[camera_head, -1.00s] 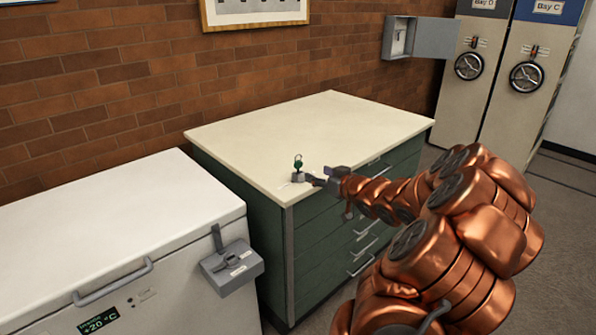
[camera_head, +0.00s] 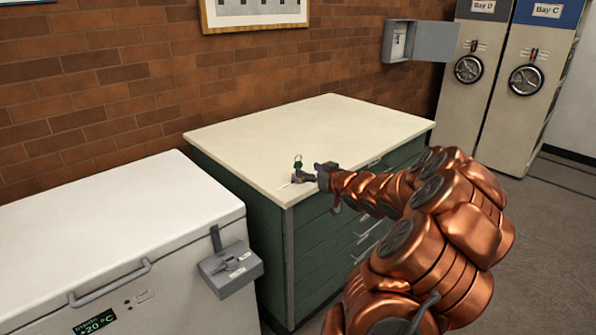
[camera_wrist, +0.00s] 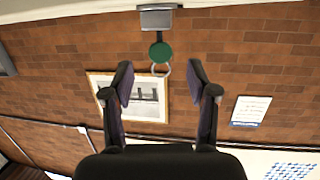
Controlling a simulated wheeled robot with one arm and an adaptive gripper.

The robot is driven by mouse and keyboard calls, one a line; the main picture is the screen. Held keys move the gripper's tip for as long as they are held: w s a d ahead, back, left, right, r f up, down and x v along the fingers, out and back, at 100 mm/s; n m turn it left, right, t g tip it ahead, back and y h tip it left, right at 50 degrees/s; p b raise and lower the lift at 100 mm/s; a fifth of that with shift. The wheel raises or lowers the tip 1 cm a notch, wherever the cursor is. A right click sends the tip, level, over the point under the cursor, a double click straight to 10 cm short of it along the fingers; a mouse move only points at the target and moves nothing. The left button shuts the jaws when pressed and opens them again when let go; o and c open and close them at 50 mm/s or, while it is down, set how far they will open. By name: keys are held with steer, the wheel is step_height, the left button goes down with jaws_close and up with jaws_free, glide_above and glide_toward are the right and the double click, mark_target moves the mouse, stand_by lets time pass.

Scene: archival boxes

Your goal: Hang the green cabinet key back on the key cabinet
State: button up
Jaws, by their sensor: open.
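The green key (camera_head: 297,162) stands upright near the front left corner of the cream worktop. In the wrist view its round green tag (camera_wrist: 160,52) and pale ring show beyond the fingertips, in line with the gap, beside a grey block (camera_wrist: 157,18). My gripper (camera_wrist: 161,80) is open with nothing held between its fingers. In the head view my gripper (camera_head: 305,180) is low over the worktop, just right of the key, and hides part of its base. The key cabinet (camera_head: 400,40) is on the brick wall at the back, its grey door (camera_head: 434,41) swung open.
The cream worktop (camera_head: 340,125) on green drawers is otherwise clear. A white chest freezer (camera_head: 100,230) with a grey latch box (camera_head: 231,268) stands at the left. Shelving units with handwheels (camera_head: 526,80) stand at the back right. A framed picture (camera_head: 255,12) hangs above.

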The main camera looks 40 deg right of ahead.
mark_target(299, 165)
steer(key=shift+b+x, duration=0.45)
steer(key=shift+x, duration=1.75)
steer(key=c, duration=1.1)
steer(key=shift+r, duration=0.1)
steer(key=shift+r, duration=0.1)
steer(key=shift+r+p, duration=2.35)
steer(key=shift+p, duration=0.2)
